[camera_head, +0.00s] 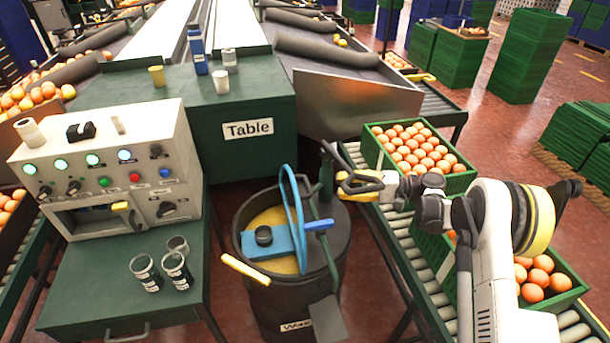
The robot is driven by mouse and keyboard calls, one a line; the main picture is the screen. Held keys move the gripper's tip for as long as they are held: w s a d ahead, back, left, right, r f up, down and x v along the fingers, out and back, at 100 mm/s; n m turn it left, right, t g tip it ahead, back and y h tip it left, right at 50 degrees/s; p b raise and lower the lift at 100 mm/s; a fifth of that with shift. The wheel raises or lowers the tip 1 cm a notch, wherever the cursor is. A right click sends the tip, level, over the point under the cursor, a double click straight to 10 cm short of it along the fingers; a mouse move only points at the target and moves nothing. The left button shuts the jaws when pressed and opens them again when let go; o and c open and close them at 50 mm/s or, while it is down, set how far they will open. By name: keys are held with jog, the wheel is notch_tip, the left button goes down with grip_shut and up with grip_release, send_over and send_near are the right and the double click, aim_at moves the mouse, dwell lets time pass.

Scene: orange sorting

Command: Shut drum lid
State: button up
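A dark drum (287,305) labelled "Wax" stands at the centre on the floor. Its left part is uncovered and shows a yellow filling (268,220). A dark lid section (338,222) covers the right part of its top. A blue piece (262,243) with a black knob lies across the opening, and a blue hose (291,205) loops above it. A yellow handle (245,269) sticks out at the front left rim. My gripper (343,184) is above the drum's back right rim, with its fingers apart and nothing between them. Whether it touches the lid is unclear.
A roller conveyor (405,262) with green crates of oranges (470,178) runs at the right, under my arm. A control box (105,165) and several cups (147,273) stand on green cabinets at the left. A green table (262,98) stands behind the drum.

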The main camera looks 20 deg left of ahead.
aim_at(307, 183)
jog(key=a+b, duration=0.1)
jog(key=a, duration=0.2)
jog(key=s+a+b, duration=0.1)
jog(key=a, duration=0.2)
jog(key=s+a+f+b, duration=0.1)
jog(key=a, duration=0.2)
jog(key=shift+s+a, duration=0.15)
jog(key=shift+a+r, duration=0.1)
jog(key=shift+a, duration=0.3)
grip_shut()
